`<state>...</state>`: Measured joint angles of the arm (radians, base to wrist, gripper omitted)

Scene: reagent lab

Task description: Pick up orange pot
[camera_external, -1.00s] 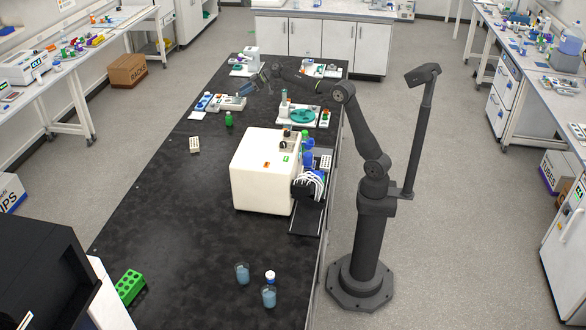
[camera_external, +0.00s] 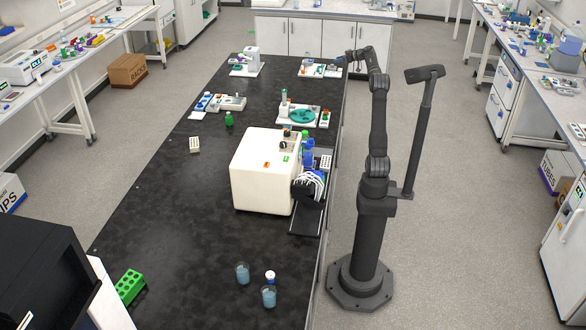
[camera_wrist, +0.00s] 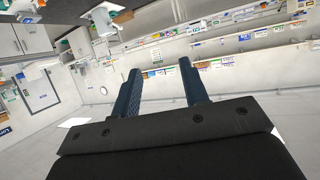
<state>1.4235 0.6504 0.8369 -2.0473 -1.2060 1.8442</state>
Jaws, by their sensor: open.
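I cannot clearly make out an orange pot in either view. A small orange spot (camera_external: 287,132) shows on top of the white boxy machine (camera_external: 262,170), too small to tell what it is. My gripper (camera_external: 342,62) is at the far right corner of the black bench, beside a small group of items there. In the wrist view my gripper (camera_wrist: 161,72) has its two blue fingers wide apart with nothing between them. That view is tilted and looks across the room at walls and cabinets.
The black bench (camera_external: 180,215) has clear room at its front and middle. A device with a teal disc (camera_external: 303,116) stands behind the machine, and a white instrument (camera_external: 250,62) stands at the far end. Two blue-liquid beakers (camera_external: 243,273) (camera_external: 269,296) and a green rack (camera_external: 129,286) are near the front.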

